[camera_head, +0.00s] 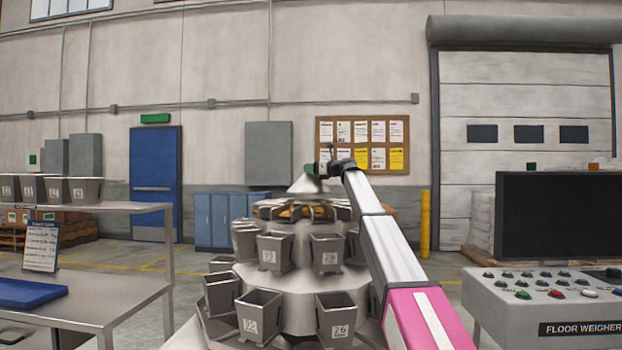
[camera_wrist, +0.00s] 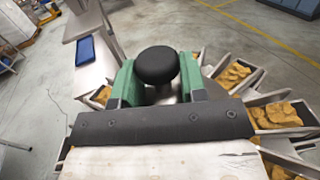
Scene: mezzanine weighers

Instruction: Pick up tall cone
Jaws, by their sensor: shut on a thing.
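The tall cone (camera_head: 308,186) is grey and shows at the top of the multi-head weigher in the head view, upright. A black round knob (camera_wrist: 157,64) on a grey stem shows in the wrist view. My gripper (camera_head: 314,170) is above the cone in the head view. In the wrist view its green fingers (camera_wrist: 157,82) are shut on the cone at the stem, just below the knob. The cone's lower body is hidden there. I cannot tell whether its base touches the weigher.
The weigher (camera_head: 292,289) carries several numbered grey buckets around it, and food pieces (camera_wrist: 277,115) lie in its radial trays. A steel table (camera_head: 110,300) with a blue tray (camera_head: 28,293) stands left. A control console (camera_head: 545,300) and dark screen (camera_head: 557,217) stand right.

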